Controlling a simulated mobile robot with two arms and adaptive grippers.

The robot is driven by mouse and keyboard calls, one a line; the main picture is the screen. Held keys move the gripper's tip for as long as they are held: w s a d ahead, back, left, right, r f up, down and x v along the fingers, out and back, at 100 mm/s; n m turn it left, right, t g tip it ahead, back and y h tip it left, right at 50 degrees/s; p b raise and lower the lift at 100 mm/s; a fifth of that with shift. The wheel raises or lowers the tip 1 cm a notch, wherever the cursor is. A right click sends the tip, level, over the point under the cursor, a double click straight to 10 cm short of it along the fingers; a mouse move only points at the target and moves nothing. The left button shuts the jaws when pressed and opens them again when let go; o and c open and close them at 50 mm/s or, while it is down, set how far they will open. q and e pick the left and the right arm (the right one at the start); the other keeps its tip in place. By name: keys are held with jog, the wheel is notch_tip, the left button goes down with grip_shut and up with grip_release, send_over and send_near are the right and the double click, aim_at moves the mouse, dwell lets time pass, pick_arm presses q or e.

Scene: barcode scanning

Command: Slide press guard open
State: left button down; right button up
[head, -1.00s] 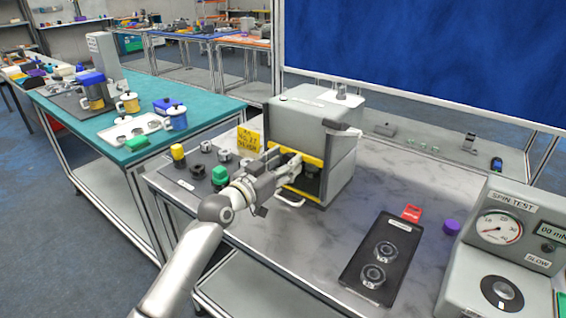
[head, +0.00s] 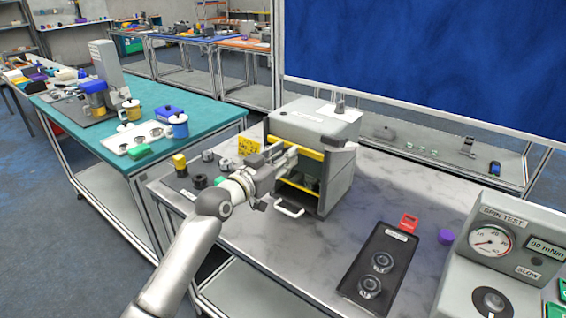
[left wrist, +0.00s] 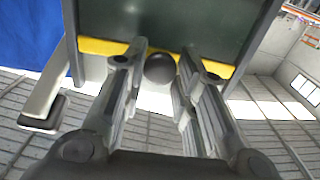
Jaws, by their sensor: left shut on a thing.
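The press (head: 322,128) is a grey box on the marble-look table. Its guard (head: 306,153) shows yellow edging across the front, with the dark press opening visible below the upper yellow bar. My left gripper (head: 287,158) is at the guard, its fingers closed around a dark round knob. In the left wrist view the knob (left wrist: 160,68) sits between the two fingers, just in front of the guard's yellow edge (left wrist: 104,47) and dark panel. The fingers hide part of the guard in the head view. My right gripper is not in view.
A pale loop handle (head: 289,209) projects low at the press front. A black tray (head: 370,262) with two round parts and a spin-test unit (head: 505,240) stand to the right. Caps sit left, near a yellow sign (head: 249,146). The table between press and tray is clear.

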pick_arm(q)
notch_tip(320, 180, up, 4)
jog(key=shift+f+p, duration=0.25)
jog(key=shift+p, duration=0.35)
jog(key=shift+f, duration=0.1)
jog(key=c, duration=1.1)
grip_release()
jog(key=shift+c, duration=0.2)
jog(key=shift+f, duration=0.1)
jog(key=v, duration=1.2)
